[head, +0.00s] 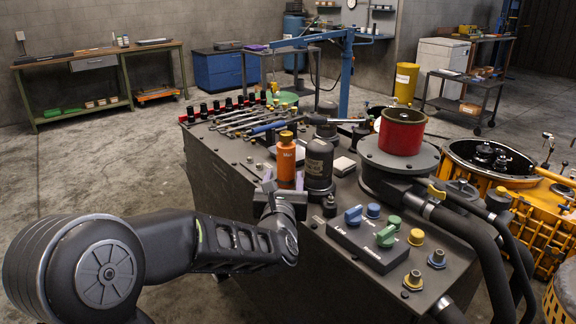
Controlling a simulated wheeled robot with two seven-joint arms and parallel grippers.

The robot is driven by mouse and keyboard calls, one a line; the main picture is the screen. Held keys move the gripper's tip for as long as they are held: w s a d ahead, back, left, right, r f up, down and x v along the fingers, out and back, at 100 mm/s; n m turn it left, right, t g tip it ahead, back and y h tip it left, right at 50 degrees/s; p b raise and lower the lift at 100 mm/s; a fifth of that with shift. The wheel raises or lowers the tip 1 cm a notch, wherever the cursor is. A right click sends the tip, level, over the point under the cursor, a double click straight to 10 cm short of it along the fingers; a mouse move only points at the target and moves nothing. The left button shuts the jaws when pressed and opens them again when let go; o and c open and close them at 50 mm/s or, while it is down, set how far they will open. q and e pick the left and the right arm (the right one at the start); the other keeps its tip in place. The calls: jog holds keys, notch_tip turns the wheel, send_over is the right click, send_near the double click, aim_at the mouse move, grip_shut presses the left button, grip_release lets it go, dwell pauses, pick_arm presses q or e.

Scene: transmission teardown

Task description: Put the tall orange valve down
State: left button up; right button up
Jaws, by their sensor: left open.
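The tall orange valve (286,160), with an orange-brown cap, stands upright on the dark workbench top (225,147) in the head view. My left gripper (284,184) is open at the valve's lower part. One finger shows on each side of it, and I cannot tell whether either touches it. The gripper body hides the valve's base, so its contact with the top is not visible. My right gripper is not in view.
A dark cylinder (319,164) stands close to the right of the valve. A control box with coloured knobs (368,238) is nearer, and a red cylinder (401,132) on a round flange is farther right. Several tools (250,122) lie behind the valve.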

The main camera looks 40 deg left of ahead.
aim_at(286, 165)
pick_arm(q)
jog(key=shift+w, duration=0.1)
dwell(0.3)
jog(key=shift+x, duration=1.2)
jog(key=shift+w+a, duration=0.1)
jog(key=p+x, duration=0.1)
jog(key=x, duration=0.4)
jog(key=shift+c, duration=0.5)
grip_shut()
